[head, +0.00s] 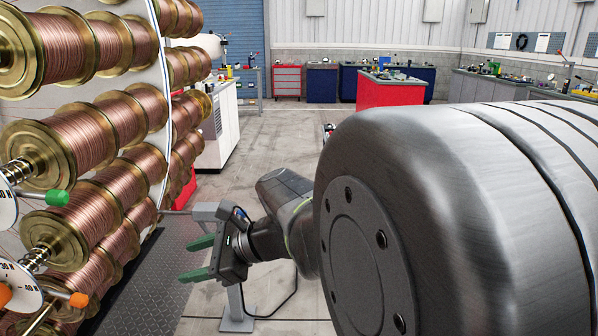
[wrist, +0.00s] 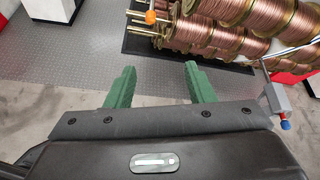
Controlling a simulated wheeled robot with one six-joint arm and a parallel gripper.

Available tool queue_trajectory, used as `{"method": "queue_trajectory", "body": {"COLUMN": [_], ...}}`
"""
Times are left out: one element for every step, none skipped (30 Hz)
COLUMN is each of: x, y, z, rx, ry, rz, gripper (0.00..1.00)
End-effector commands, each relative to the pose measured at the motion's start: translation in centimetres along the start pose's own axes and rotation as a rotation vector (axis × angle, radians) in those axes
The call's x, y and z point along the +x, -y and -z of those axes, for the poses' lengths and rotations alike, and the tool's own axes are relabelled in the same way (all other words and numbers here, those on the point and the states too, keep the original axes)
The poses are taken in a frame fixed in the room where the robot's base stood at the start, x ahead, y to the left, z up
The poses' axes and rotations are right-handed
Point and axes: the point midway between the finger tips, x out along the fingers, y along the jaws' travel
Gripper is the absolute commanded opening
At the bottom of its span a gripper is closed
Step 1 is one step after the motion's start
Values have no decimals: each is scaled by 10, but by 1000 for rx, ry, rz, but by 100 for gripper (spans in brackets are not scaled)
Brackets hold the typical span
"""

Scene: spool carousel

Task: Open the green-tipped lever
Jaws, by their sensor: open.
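My gripper (head: 198,258) has two green fingers. It is to the right of the spools in the head view, apart from the lever, with its fingers pointing left. In the wrist view its fingers (wrist: 157,88) stand wide apart with nothing between them. I cannot make out the green tip in the wrist view.
An orange-tipped lever (head: 78,300) sits below the green one; an orange tip (wrist: 151,17) shows in the wrist view. Copper spools (head: 75,46) fill the left side. A grey post (head: 237,305) stands by my gripper. Dark floor plating (head: 150,285) lies clear between.

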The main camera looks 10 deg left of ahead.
Motion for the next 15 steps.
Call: {"method": "queue_trajectory", "body": {"x": [12,17,24,28,31,34,36,37,39,39,40,41,42,43,45], "y": [11,16,23,27,31,36,38,40,43,44,45,46,47,47,47], "z": [-28,-44,-63,-77,-89,-104,-114,-122,-130,-135,-139,-143,-145,-146,-148], "rx": [29,47,73,90,105,125,138,147,159,167,172,177,179,180,181], "ry": [86,134,196,239,277,323,352,378,405,421,433,445,450,453,454], "rz": [6,11,14,16,17,18,18,17,16,15,15,14,14,13,13], "gripper": [49,49,49,49,49,49,49,49,49,49,49,49,49,49,49]}}
